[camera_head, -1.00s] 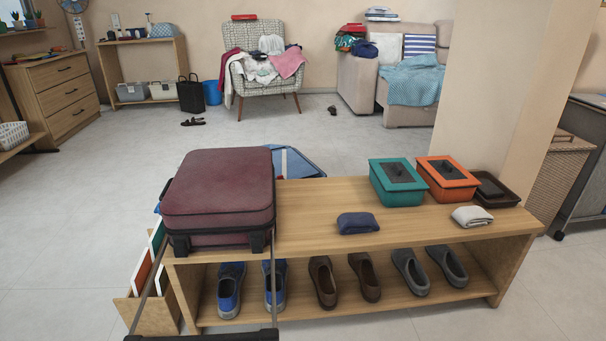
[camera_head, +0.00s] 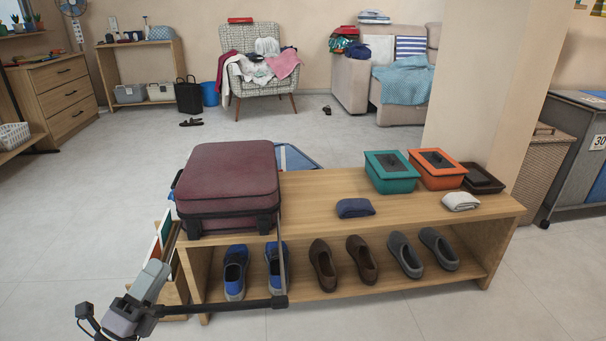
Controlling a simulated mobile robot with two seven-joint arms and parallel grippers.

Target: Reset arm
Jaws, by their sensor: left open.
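My left gripper (camera_head: 149,280) is at the lower left of the head view, in front of the left end of the shoe bench. It is open, with nothing seen held in it. It overlaps the left end of the suitcase's black pull-out handle (camera_head: 225,305); I cannot tell whether they touch. The dark red suitcase (camera_head: 229,178) lies flat on the left end of the wooden bench (camera_head: 310,197), its handle sticking out toward me. My right gripper is not in view.
A folded navy cloth (camera_head: 355,208), a white cloth (camera_head: 460,201), a teal box (camera_head: 391,172) and an orange box (camera_head: 437,169) sit on the bench. Shoes (camera_head: 322,264) stand on its lower shelf. A pillar (camera_head: 490,90) rises behind its right end. Open floor (camera_head: 80,220) lies to the left.

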